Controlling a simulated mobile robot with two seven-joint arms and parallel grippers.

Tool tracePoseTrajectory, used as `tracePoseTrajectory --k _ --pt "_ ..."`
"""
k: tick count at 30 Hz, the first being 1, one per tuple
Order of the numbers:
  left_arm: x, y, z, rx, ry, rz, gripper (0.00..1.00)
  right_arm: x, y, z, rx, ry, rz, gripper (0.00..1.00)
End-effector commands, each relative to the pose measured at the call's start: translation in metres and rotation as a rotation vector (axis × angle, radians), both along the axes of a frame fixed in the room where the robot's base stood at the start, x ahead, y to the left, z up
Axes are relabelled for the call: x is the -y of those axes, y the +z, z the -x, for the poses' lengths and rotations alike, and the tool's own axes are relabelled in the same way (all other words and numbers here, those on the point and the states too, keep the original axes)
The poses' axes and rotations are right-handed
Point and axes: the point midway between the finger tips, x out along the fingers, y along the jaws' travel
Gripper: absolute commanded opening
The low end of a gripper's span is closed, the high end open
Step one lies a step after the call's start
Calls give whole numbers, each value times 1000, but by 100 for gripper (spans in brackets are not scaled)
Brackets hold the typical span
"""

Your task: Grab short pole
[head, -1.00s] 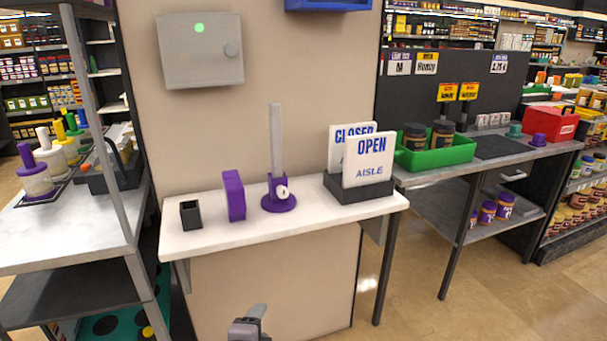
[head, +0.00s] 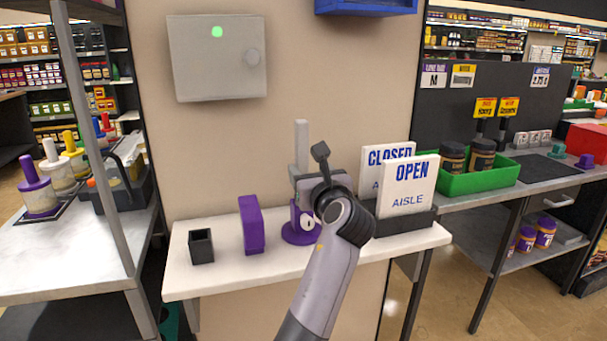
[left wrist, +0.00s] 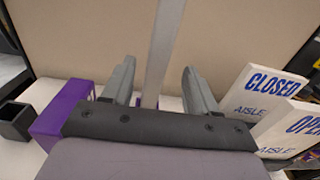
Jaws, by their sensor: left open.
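The short pole (head: 301,138) is a light grey flat bar standing upright in a purple round base (head: 300,230) on the white counter. In the left wrist view the pole (left wrist: 163,50) rises between the two grey fingers, with a gap on each side. My left gripper (head: 306,176) is open at the pole, above the purple base; its arm hides part of both. The left gripper also shows in the left wrist view (left wrist: 158,88). My right gripper is not in view.
A purple block (head: 251,225) and a small black cup (head: 201,246) stand left of the base. The CLOSED sign (head: 377,165) and OPEN sign (head: 408,186) stand close on the right in a dark holder. A grey wall box (head: 217,60) hangs behind.

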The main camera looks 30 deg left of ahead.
Motion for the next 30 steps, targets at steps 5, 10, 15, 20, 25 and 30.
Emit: tracePoseTrajectory --k 5,10,15,20,25,30 --pt "-7 7 -5 -18 15 -23 58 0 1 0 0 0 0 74" --pt "-20 7 -16 -17 14 -23 58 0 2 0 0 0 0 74" --pt "-41 5 -31 -18 14 -21 58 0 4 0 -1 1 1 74" --pt "-53 4 -41 -16 12 -21 58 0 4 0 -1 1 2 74" --pt "-57 4 -44 -16 11 -20 58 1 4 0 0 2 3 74" --pt "-56 4 -44 -16 11 -20 49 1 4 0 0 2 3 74"
